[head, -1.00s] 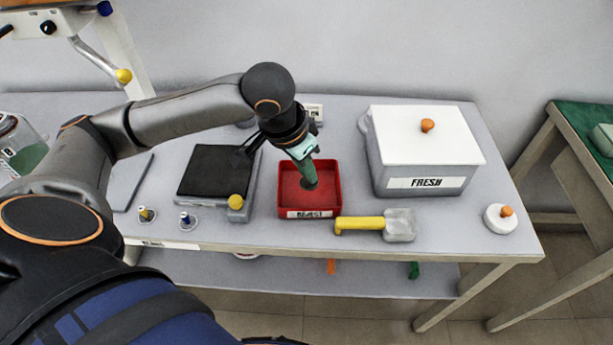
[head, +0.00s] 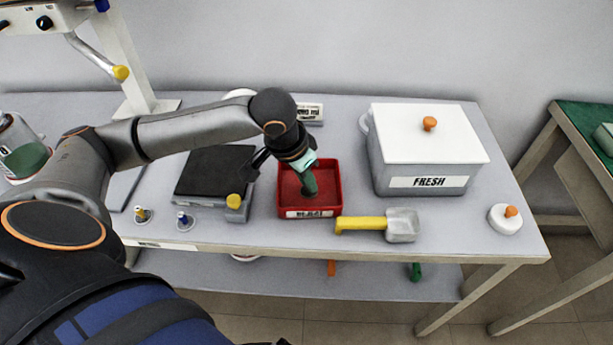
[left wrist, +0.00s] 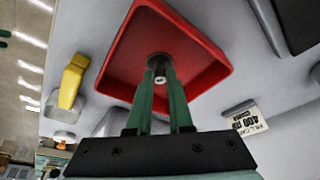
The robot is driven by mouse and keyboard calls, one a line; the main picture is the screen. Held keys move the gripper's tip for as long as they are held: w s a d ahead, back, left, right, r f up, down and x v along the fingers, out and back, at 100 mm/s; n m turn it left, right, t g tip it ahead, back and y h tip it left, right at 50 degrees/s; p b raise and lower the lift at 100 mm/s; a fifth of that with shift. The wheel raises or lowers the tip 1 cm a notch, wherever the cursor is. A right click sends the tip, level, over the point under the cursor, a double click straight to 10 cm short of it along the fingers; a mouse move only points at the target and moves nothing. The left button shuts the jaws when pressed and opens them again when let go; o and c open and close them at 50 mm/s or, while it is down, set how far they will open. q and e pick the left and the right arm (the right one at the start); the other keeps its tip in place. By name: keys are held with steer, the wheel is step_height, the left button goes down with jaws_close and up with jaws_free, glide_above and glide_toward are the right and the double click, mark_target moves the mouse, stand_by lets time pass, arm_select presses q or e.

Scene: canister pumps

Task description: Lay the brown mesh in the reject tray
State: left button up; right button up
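The red reject tray (head: 337,190) stands near the table's front edge, its label facing me. My left gripper (head: 310,187) reaches down into it with green fingers. The brown mesh shows as a small dark disc (left wrist: 158,58) at the fingertips (left wrist: 160,76) in the left wrist view, over the tray floor. A small pale stem sits between the fingers, which appear shut on it. I cannot tell whether the disc touches the tray floor. In the head view the fingers mostly hide the mesh. My right gripper is not in view.
Right of the tray lies a scoop with a yellow handle (head: 362,223). The white-lidded FRESH box (head: 428,183) stands behind it. A black-topped scale-like device (head: 215,172) with a yellow knob is left of the tray. A small label stand (head: 310,112) is behind.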

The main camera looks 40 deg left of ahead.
arm_select(q)
steer(key=o, duration=0.4)
steer(key=shift+c, duration=0.2)
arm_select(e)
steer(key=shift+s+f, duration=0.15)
arm_select(q)
steer(key=p+v, duration=0.3)
steer(key=v, duration=0.9)
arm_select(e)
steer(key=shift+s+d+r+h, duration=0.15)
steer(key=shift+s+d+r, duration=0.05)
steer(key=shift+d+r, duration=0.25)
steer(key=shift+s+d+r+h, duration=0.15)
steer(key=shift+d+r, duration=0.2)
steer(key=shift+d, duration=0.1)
arm_select(q)
steer(key=shift+s+r, duration=0.1)
